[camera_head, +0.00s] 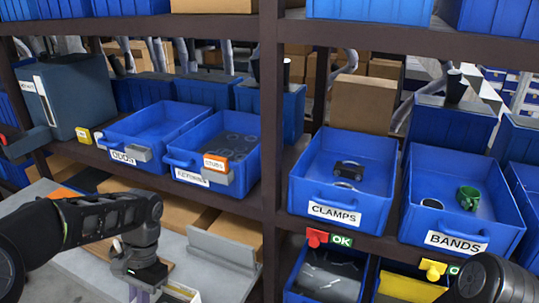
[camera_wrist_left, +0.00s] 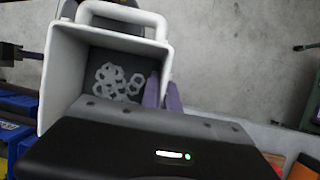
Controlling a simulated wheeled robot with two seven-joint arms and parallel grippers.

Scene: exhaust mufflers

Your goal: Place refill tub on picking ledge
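The refill tub (camera_wrist_left: 52,85) is a light grey-white open box with a handle, seen from above in the left wrist view. Several pale rings lie on its dark floor. My left gripper (camera_wrist_left: 163,92) has its two purple fingers close together at the tub's right wall, seemingly with the wall pinched between them. In the head view the left gripper (camera_head: 146,294) is low at the bottom edge, and a pale bit of the tub (camera_head: 182,291) shows beside it. A grey ledge (camera_head: 218,250) in front of the lower shelf may be the picking ledge. My right gripper is out of view.
Blue bins labelled CLAMPS (camera_head: 333,210) and BANDS (camera_head: 455,244) sit on the right shelf. More blue bins (camera_head: 150,130) stand on the left shelf. A dark upright post (camera_head: 272,120) divides the bays. Cardboard boxes (camera_head: 155,203) lie under the left shelf.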

